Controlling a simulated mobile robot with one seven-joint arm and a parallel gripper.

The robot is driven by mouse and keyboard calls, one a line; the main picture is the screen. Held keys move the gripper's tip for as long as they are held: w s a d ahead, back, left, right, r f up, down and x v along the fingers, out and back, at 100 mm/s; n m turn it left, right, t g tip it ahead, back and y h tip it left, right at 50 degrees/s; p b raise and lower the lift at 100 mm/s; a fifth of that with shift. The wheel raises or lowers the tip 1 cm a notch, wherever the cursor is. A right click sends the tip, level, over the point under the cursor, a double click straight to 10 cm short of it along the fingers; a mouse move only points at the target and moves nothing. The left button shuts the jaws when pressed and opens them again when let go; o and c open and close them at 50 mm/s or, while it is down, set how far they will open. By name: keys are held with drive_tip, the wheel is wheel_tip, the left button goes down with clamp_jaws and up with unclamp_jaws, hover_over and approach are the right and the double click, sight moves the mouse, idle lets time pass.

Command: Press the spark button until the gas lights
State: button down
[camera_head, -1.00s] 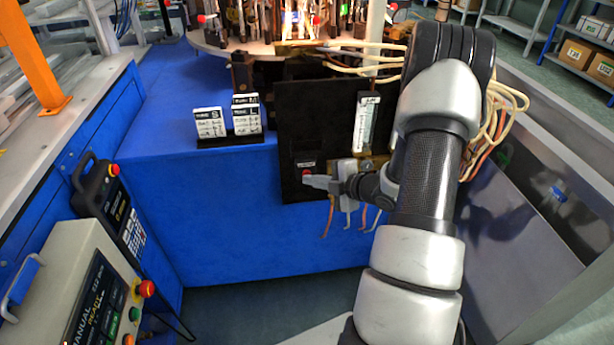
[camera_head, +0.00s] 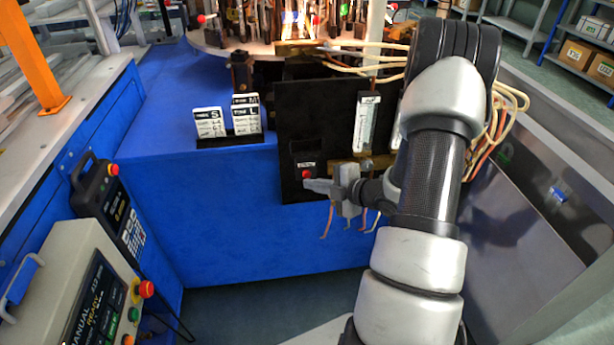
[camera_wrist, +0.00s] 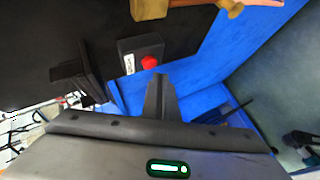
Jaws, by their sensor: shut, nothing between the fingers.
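The spark button is a small red round button (camera_head: 307,174) on a dark box with a white label, low on the black panel (camera_head: 327,120). In the wrist view the red button (camera_wrist: 149,62) stands out from its box (camera_wrist: 139,53), a little above and left of the fingertips. My gripper (camera_head: 308,185) is shut and empty. In the head view its tip is just below the button. In the wrist view my gripper (camera_wrist: 160,78) shows a gap between its tip and the button. Whether the gas is lit at the burner cannot be told for sure; a bright glow (camera_head: 296,25) shows on the turntable behind.
A flow tube (camera_head: 367,122) is on the panel's right side, with a brass fitting (camera_wrist: 165,8) near the button box. Label cards (camera_head: 246,115) stand on the blue bench (camera_head: 200,170). Hoses (camera_head: 490,130) hang at right. A control box (camera_head: 95,280) stands at lower left.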

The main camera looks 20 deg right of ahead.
drive_tip(key=s, duration=0.2)
drive_tip(key=s+a, duration=0.1)
drive_tip(key=s, duration=0.1)
drive_tip(key=shift+s+a+b, duration=0.2)
drive_tip(key=shift+s+b, duration=0.2)
idle(0.4)
